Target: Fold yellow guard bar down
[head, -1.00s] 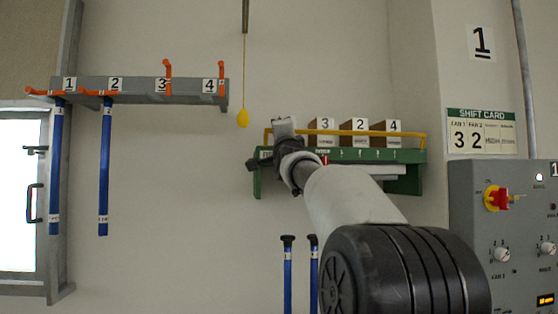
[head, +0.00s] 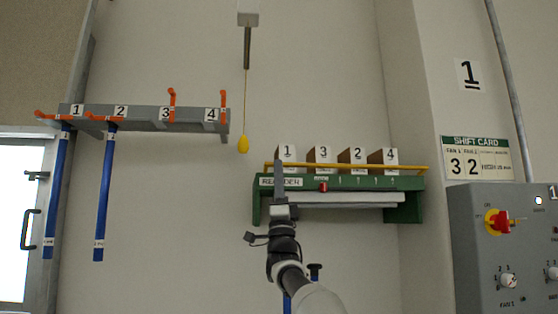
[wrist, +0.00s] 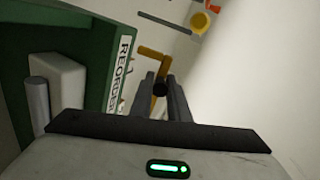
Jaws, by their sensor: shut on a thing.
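The yellow guard bar (head: 365,169) runs low along the front of the green shelf (head: 411,185), just above its front edge and across the lower part of the boxes. My gripper (head: 279,170) is at the bar's left part, pointing up in front of the shelf. In the wrist view, my two fingers (wrist: 161,88) are shut around a small dark round piece at the yellow bar's end (wrist: 153,53). The exact contact is small and partly hidden by the fingers.
Several numbered boxes (head: 322,157) stand on the shelf. A yellow pull knob (head: 243,145) hangs on a cord at its left. A grey rack (head: 150,117) with orange hooks and blue rods is further left. A control panel (head: 507,240) stands at right.

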